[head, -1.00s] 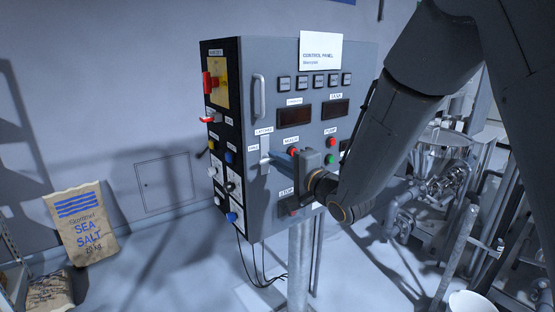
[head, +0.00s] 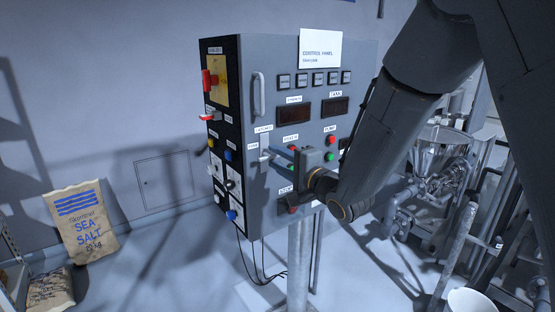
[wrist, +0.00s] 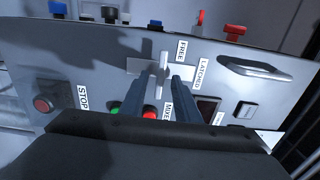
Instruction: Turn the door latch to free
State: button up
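The door latch (head: 266,157) is a pale handle on a light vertical plate (head: 264,143) on the front of the grey control cabinet. The handle lies across the plate, roughly level, with its outer end towards the left, on the side of the FREE label (wrist: 181,50). The LATCHED label (wrist: 204,71) sits above the plate in the head view. My gripper (head: 277,157) is at the latch from the right, its two fingers spread apart. In the wrist view the latch handle (wrist: 163,66) shows at the fingertips (wrist: 168,82), and its inner part is partly hidden.
A red stop button (head: 293,209) and red and green pump buttons (head: 330,148) are near my gripper. A door handle (head: 258,95) stands out above. Switches, including a red one (head: 208,117), project from the cabinet's left side. A salt sack (head: 82,225) leans far left.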

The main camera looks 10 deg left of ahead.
jog(key=b+v, duration=0.2)
jog(key=v, duration=0.5)
jog(key=shift+s+d, duration=0.25)
jog(key=shift+s, duration=0.05)
jog(key=s+d+f+n+g+h, duration=0.1)
jog(key=d+f+n+h, duration=0.1)
jog(key=d+f+h, duration=0.7)
jog(key=s+d+f+n+g+h, duration=0.1)
jog(key=d+f+n+g+h, duration=0.2)
jog(key=d, duration=1)
jog(key=s+d+f+n+g+h, duration=0.1)
jog(key=s+d+f+g, duration=0.2)
jog(key=s, duration=0.6)
jog(key=s+d+f+n+g, duration=0.2)
jog(key=s+d, duration=0.4)
jog(key=s, duration=0.3)
jog(key=shift+f+g+h, duration=0.4)
jog(key=shift+f+g, duration=0.1)
jog(key=shift+g, duration=0.2)
jog(key=shift+s, duration=0.1)
